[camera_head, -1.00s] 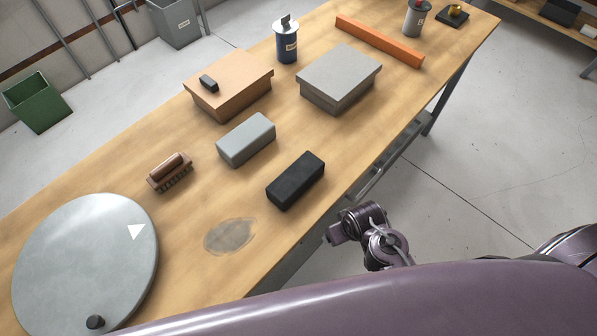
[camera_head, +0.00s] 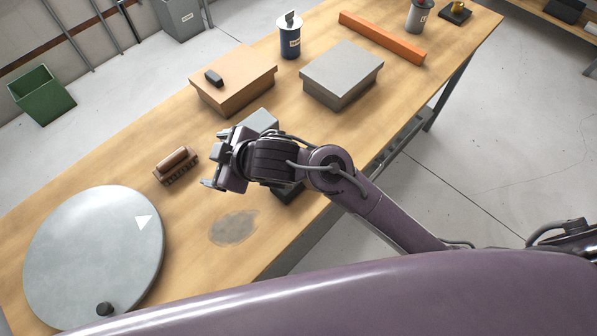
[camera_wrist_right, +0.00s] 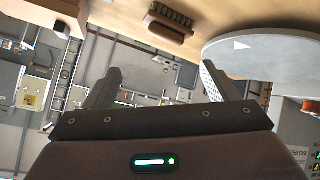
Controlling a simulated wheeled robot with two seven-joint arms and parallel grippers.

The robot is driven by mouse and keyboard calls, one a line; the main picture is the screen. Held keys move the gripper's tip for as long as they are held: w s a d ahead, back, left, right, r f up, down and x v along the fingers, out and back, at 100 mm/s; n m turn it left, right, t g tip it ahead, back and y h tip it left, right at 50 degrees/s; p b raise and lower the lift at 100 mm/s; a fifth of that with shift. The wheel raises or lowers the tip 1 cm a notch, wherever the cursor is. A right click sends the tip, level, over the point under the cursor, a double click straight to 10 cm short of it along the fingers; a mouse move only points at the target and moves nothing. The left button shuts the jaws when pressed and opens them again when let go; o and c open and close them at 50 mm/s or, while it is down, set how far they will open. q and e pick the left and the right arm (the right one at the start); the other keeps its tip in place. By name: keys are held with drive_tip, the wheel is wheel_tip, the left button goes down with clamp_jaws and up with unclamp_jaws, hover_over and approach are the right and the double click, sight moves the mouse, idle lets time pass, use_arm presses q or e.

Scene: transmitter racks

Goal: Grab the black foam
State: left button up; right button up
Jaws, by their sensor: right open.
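The black foam block (camera_head: 289,194) lies on the wooden table near its front edge. In the head view my right forearm and wrist cover most of it, and only a dark part shows below them. My right gripper (camera_head: 214,158) is open and empty above the table, left of the black block and pointing left. In the right wrist view its two fingers (camera_wrist_right: 160,69) are apart with nothing between them. The black block is not seen in that view. My left gripper is not in view.
A grey block (camera_head: 262,121) is partly hidden behind the gripper. A brown brush (camera_head: 176,166) and a round grey disc (camera_head: 90,255) lie to the left. A tan box (camera_head: 235,85) and a grey box (camera_head: 342,75) stand farther back. Bare table surrounds the dark stain (camera_head: 233,228).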

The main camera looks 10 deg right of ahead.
drive_tip(key=s+a+n+g+y, duration=0.2)
drive_tip(key=a+n, duration=0.3)
drive_tip(key=a, duration=0.1)
drive_tip(key=n+g+h, duration=0.5)
drive_tip(key=n+h, duration=0.1)
drive_tip(key=h, duration=0.3)
hover_over(285, 195)
drive_tip(key=w+d, duration=0.4)
drive_tip(key=w, duration=0.2)
wheel_tip(285, 195, down, 7)
drive_tip(key=shift+w+a+r, duration=0.1)
drive_tip(key=shift+a, duration=0.05)
drive_tip(key=f, duration=0.5)
drive_tip(key=f+b, duration=0.1)
drive_tip(key=f, duration=0.1)
drive_tip(key=shift+d+f, duration=0.3)
drive_tip(key=shift+d, duration=0.1)
drive_tip(key=c, duration=1)
drive_tip(key=shift+c, duration=0.2)
